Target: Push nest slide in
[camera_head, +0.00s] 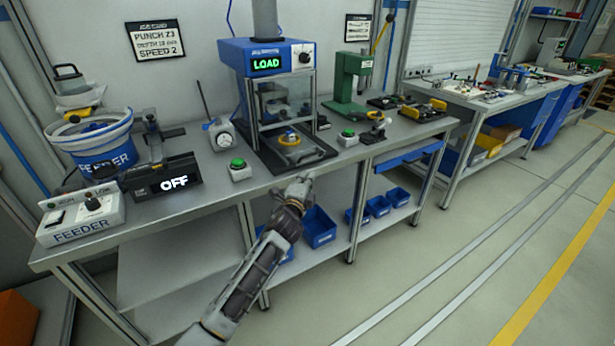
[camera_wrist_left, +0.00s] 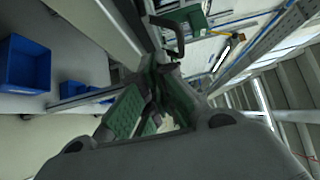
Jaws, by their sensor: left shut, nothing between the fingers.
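The press (camera_head: 266,58) stands at the back middle of the bench, its display reading LOAD. Its nest slide (camera_head: 300,153) sits out at the front on a dark base plate, carrying a round part with yellow on it (camera_head: 289,139). My left gripper (camera_head: 303,177) is at the bench's front edge, just in front of the slide. It is shut and empty; its green-padded fingers meet in the left wrist view (camera_wrist_left: 163,68). A dark loop-shaped handle (camera_wrist_left: 180,40) shows just beyond the fingertips there; I cannot tell whether they touch. My right gripper is not in view.
A green button box (camera_head: 240,170) stands left of the press and another (camera_head: 347,138) right of it. A green hand press (camera_head: 350,85) stands further right. The feeder and its OFF display (camera_head: 172,182) are at left. Blue bins (camera_head: 319,228) sit on the shelf below.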

